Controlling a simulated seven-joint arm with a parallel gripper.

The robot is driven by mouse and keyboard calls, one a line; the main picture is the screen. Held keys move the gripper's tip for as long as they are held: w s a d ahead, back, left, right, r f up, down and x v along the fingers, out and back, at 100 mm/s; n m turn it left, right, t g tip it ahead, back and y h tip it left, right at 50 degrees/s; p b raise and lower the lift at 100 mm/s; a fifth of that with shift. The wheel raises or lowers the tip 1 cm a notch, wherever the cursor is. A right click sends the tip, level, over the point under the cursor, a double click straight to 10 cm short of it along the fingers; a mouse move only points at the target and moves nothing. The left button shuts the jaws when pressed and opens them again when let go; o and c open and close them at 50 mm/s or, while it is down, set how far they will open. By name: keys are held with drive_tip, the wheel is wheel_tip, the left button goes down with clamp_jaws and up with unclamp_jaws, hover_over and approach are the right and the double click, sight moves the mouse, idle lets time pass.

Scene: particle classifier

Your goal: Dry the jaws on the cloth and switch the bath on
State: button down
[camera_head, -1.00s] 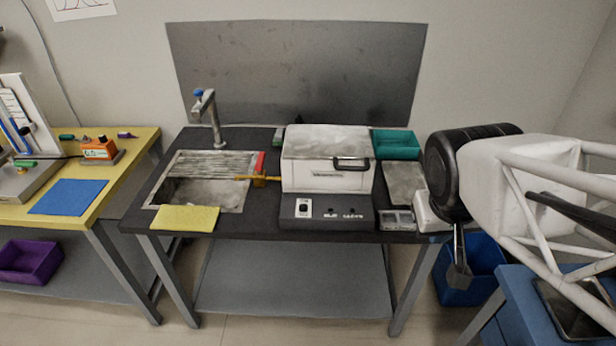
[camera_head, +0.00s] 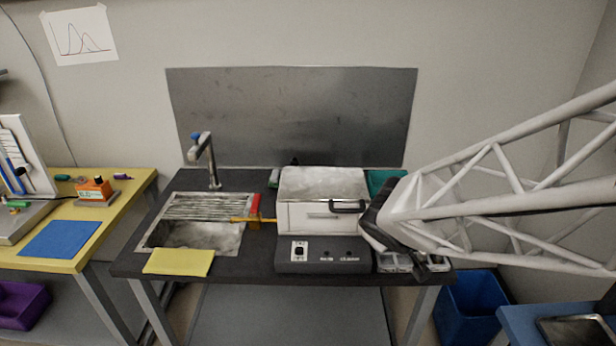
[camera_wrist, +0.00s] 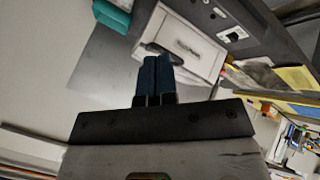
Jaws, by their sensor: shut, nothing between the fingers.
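The bath (camera_head: 308,217) is a white box with a grey lid and a black handle, on a dark control base. A black switch (camera_head: 299,251) on a white plate is at the base's left; I cannot tell its position. It also shows in the wrist view (camera_wrist: 233,36). A yellow cloth (camera_head: 178,262) lies flat at the bench's front left, below the sink. A blue cloth-like sheet (camera_head: 60,238) lies on the yellow bench. My gripper (camera_wrist: 157,60) is shut and empty, its blue fingers pointing toward the bath's white body. In the head view its fingertips are unclear.
A sink (camera_head: 190,236) with a tap (camera_head: 207,160) is left of the bath. A yellow-handled tool with a red end (camera_head: 254,210) reaches toward the bath. A teal tray (camera_head: 383,181) stands behind right. A small compartment tray (camera_head: 393,262) sits at front right. A blue bin (camera_head: 470,305) stands on the floor.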

sight(302, 249)
drive_tip(key=w+a+f+n+g+y, duration=0.2)
drive_tip(key=a+f+n+y, duration=0.4)
drive_tip(key=a, duration=0.8)
drive_tip(key=shift+w+a+f+n, duration=0.3)
drive_tip(key=shift+w+f+n, duration=0.4)
drive_tip(key=shift+f+n, duration=1.35)
drive_tip(key=shift+w+a+f+m, duration=0.1)
drive_tip(key=shift+f+m, duration=0.45)
drive_tip(key=shift+f, duration=0.1)
drive_tip(key=shift+x, duration=4.8)
drive_tip(key=shift+w+a, duration=0.1)
drive_tip(key=shift+w, duration=1.9)
drive_tip(key=shift+w, duration=1.4)
